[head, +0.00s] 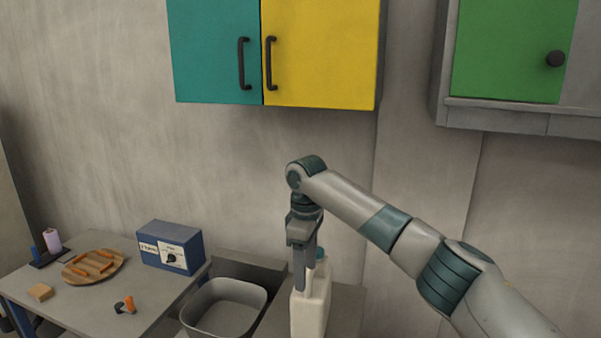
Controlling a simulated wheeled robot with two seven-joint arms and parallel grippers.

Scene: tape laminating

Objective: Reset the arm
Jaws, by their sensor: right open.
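My right arm comes in from the lower right and bends down at the wrist. My right gripper (305,272) points downward and is open, its fingers seen nearly edge-on. It is at the top of a pale white bottle (311,308) with a blue-green cap (320,255). The gripper overlaps the bottle in the picture. I cannot tell whether a finger touches it. My left gripper is not in view.
A grey basin (225,306) stands left of the bottle. On the table (150,291) are a blue box (171,246) and a wooden board (92,281) with orange items. Teal (212,50), yellow (322,55) and green (512,50) cabinet doors hang above.

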